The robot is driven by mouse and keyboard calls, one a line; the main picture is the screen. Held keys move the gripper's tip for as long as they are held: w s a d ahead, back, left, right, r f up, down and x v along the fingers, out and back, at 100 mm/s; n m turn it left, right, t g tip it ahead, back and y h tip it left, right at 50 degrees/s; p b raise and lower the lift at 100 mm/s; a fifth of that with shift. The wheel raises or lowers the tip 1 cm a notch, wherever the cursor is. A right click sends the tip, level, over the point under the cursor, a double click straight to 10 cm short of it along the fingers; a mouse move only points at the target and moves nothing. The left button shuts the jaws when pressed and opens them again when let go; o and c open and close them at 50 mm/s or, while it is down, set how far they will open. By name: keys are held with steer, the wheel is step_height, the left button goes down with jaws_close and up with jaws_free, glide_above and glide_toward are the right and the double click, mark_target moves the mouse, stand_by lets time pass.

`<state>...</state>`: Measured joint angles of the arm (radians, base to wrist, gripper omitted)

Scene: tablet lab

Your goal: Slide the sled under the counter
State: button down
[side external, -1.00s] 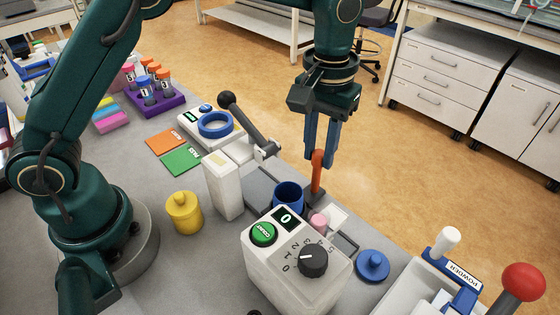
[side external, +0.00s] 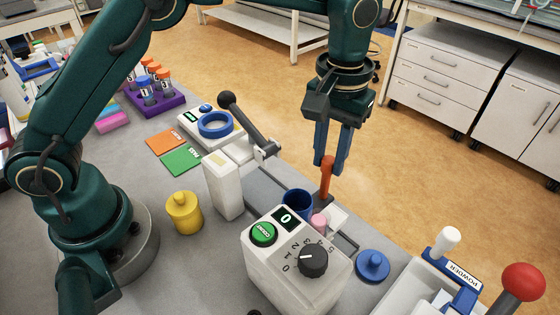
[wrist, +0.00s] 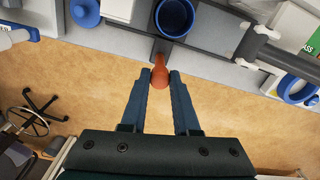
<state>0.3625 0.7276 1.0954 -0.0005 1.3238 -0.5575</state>
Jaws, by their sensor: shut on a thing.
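My gripper (side external: 330,167) is shut on the orange upright handle (side external: 326,178) of the sled. The handle also shows between my fingertips in the wrist view (wrist: 160,77). The sled is a dark plate in a track; it carries a blue cup (side external: 297,203), which shows from above in the wrist view (wrist: 174,18). The counter (side external: 295,262) is a white box with a green button, a display reading 0 and a dial. It stands in front of the track and hides part of the sled and cup in the side view.
A white post (side external: 223,185) and a dark lever (side external: 250,125) stand left of the cup. A pink piece (side external: 319,222) is right of the cup. A blue lid (side external: 373,265) and a yellow jar (side external: 184,212) lie on the bench.

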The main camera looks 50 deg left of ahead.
steer(key=d, duration=0.7)
steer(key=shift+w, duration=0.15)
steer(key=c, duration=0.7)
jaws_free()
steer(key=shift+o, duration=0.2)
steer(key=shift+a, duration=0.15)
